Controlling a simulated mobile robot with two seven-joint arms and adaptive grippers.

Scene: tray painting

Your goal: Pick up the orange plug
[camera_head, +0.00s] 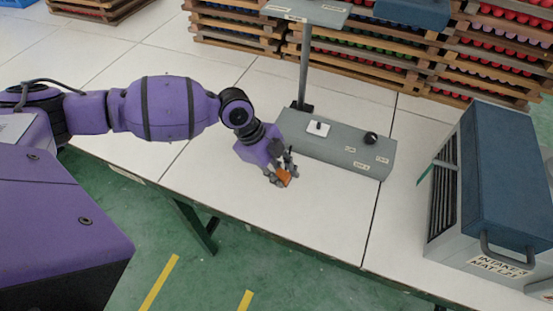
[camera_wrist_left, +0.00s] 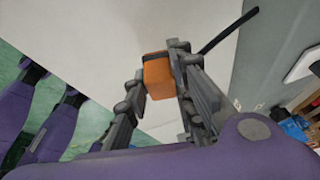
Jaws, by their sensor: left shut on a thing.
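The orange plug (camera_head: 285,177) is a small orange block between the fingers of my left gripper (camera_head: 280,172), above the white table in the head view. In the left wrist view the orange plug (camera_wrist_left: 158,76) sits between the two fingertips of the left gripper (camera_wrist_left: 160,78), which are shut on it. A thin dark rod or cable (camera_wrist_left: 230,30) shows beside the right finger. I cannot tell how far the plug is above the table top. My right gripper is in neither view.
A grey stand base (camera_head: 335,150) with a white plate and black knob stands just behind the gripper, with a post rising from it. A blue-topped box (camera_head: 505,165) is at the right. Wooden crates (camera_head: 480,55) line the back. The white table (camera_head: 320,215) in front is clear.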

